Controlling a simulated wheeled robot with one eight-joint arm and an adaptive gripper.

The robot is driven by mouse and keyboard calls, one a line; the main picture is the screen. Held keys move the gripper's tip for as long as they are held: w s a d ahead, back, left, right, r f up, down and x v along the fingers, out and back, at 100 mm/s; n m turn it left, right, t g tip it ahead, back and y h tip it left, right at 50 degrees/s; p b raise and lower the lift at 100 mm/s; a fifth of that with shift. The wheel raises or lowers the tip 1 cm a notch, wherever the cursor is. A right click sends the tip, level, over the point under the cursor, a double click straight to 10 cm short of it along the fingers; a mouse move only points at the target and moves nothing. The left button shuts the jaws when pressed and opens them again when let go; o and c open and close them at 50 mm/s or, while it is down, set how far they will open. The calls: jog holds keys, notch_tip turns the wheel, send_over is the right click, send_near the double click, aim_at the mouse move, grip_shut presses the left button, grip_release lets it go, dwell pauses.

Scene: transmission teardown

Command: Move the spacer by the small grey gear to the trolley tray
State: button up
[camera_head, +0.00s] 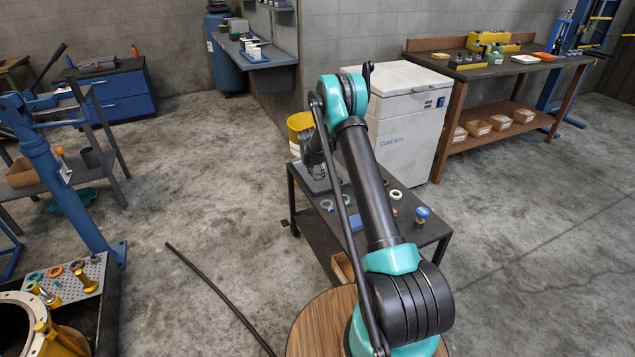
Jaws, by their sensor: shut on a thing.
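My gripper (320,168) is low over the far left part of a dark low table with a lower shelf. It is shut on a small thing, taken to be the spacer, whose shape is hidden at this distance. A pale tray or plate (312,184) lies under the gripper. Ring-shaped parts, a grey one (327,205) and a pale one (396,194), lie on the table on either side of my arm. I cannot tell which part is the small grey gear, and my arm hides the middle of the table.
A blue-topped part (422,213) stands at the table's right. A white cold box (410,120) and a yellow bucket (299,127) stand behind. At lower left, a perforated plate (92,268) holds rings and gold parts beside a blue stand (60,165). A black bar (215,295) lies on the floor.

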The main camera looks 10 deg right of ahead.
aim_at(319, 185)
jog(key=shift+f, duration=2.25)
jog(key=shift+f, duration=0.1)
jog(key=o, duration=1.2)
